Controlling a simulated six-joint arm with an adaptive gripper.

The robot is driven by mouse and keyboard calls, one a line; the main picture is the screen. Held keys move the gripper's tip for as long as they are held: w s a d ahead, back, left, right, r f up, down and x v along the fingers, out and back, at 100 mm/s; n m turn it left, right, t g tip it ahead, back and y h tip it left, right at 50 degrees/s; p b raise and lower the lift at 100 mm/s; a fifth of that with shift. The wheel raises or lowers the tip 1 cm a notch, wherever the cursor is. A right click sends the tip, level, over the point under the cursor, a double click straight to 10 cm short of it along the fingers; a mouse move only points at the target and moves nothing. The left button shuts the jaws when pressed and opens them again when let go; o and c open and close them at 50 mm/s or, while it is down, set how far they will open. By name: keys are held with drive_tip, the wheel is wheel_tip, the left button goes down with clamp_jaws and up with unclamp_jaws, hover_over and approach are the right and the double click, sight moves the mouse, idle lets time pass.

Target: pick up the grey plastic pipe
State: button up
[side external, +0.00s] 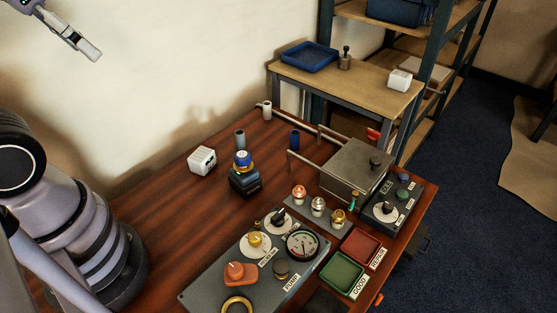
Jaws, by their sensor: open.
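A short grey cylinder (240,139), which looks like the grey plastic pipe, stands upright on the wooden table behind a small dark block with a blue and brass top. My gripper (88,49) is at the top left, high above the table and well away from the grey pipe. It holds nothing that I can see. Its fingers are small and seen from the side, so the gap between them is hard to make out.
Near the pipe are a white box (202,160), the dark block (244,180), a blue cylinder (294,139) and a pale cylinder (267,108) by the wall. A metal box (357,168), control panel (222,285) and red and green trays (342,272) fill the right and front.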

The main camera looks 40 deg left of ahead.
drive_tip(key=w+f+m+g+y, duration=0.3)
drive_tip(key=w+f+m+y, duration=0.15)
drive_tip(key=w, duration=0.55)
drive_tip(key=w+f+m+g+y, duration=0.3)
drive_tip(key=w+f+m, duration=0.3)
drive_tip(key=w, duration=0.5)
drive_tip(key=w+d+f+m+y, duration=0.3)
drive_tip(key=w+f+m, duration=0.25)
drive_tip(key=f, duration=0.45)
drive_tip(key=m+t+y, duration=0.3)
drive_tip(key=m, duration=0.1)
approach(237, 132)
drive_tip(key=x, duration=0.3)
drive_tip(key=shift+a+r, duration=0.15)
drive_tip(key=shift+a, duration=0.3)
drive_tip(key=x, duration=0.5)
drive_tip(key=shift+w+f, duration=0.15)
drive_tip(key=shift+f, duration=0.2)
drive_tip(key=shift+d, duration=0.1)
